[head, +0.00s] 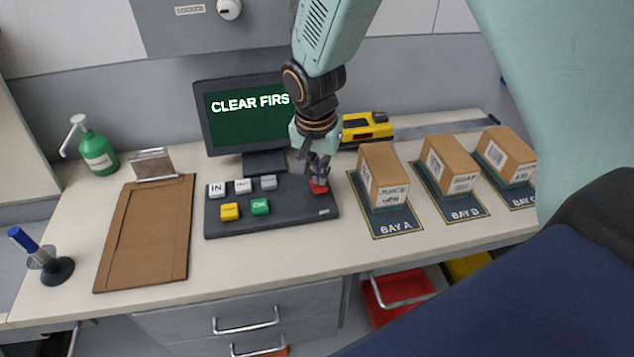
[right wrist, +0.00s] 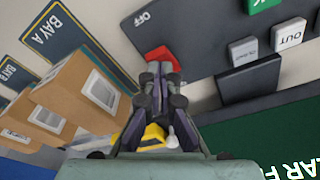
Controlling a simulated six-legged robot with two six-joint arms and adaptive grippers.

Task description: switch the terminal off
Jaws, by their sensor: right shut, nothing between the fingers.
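The terminal has a dark screen (head: 240,125) that reads "CLEAR FIRS", the rest hidden behind my right arm. Its keypad (head: 275,220) lies in front with grey, yellow and green keys. A red key (head: 319,187) sits at the keypad's right side; in the right wrist view the red key (right wrist: 162,58) is next to the word "OFF". My right gripper (head: 318,172) is shut and empty, its fingertips at the red key and partly covering it. I cannot tell whether they press it. My left gripper is not in view.
Boxes stand on bay mats right of the keypad: Bay A box (head: 382,175), Bay B box (head: 449,165) and another box (head: 504,155). A yellow device (head: 367,128) lies behind. A clipboard (head: 147,235), green bottle (head: 97,152) and pen holder (head: 50,266) are at left.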

